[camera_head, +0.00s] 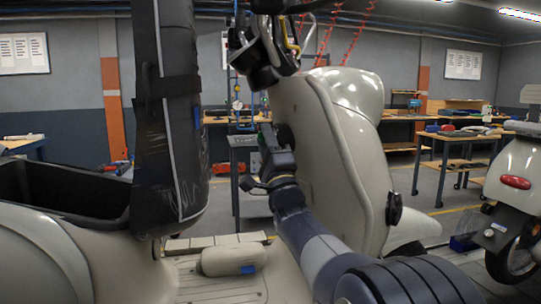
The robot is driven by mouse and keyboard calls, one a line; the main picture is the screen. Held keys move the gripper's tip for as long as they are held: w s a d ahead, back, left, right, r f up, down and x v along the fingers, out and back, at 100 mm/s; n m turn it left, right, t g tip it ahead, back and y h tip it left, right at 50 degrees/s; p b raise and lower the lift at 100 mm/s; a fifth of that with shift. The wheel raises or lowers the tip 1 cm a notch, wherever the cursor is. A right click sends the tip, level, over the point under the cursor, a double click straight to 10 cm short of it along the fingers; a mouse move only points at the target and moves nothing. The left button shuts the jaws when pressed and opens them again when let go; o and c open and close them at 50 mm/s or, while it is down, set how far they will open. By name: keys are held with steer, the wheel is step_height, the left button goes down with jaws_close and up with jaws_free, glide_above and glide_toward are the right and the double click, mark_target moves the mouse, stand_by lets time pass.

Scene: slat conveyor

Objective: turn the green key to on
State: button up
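A cream scooter fills the middle of the view, with its leg shield (318,150) upright. A dark round fitting (285,134) shows on the shield's left side. My gripper (270,142), dark, is at the end of my arm, which comes up from the bottom right. It is close beside the fitting. A small green patch (261,138) shows at the gripper's upper left; I cannot tell whether it is the green key or part of the gripper. The fingertips are not clear, so I cannot tell whether the gripper is open or touching anything.
The handlebar (262,55) hangs above my gripper. A black wrapped seat (172,110) stands upright at left over an open black compartment (75,190). A pale cylinder (232,259) lies on the footboard. Another scooter (515,178) is at right; workbenches (455,135) stand behind.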

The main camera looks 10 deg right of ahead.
steer(key=b+v, duration=0.1)
steer(key=v, duration=0.9)
steer(key=shift+f, duration=0.15)
steer(key=shift+s, duration=0.1)
steer(key=b+v, duration=0.6)
stand_by(0.3)
steer(key=p+x, duration=0.6)
steer(key=x, duration=0.6)
steer(key=shift+s, duration=0.1)
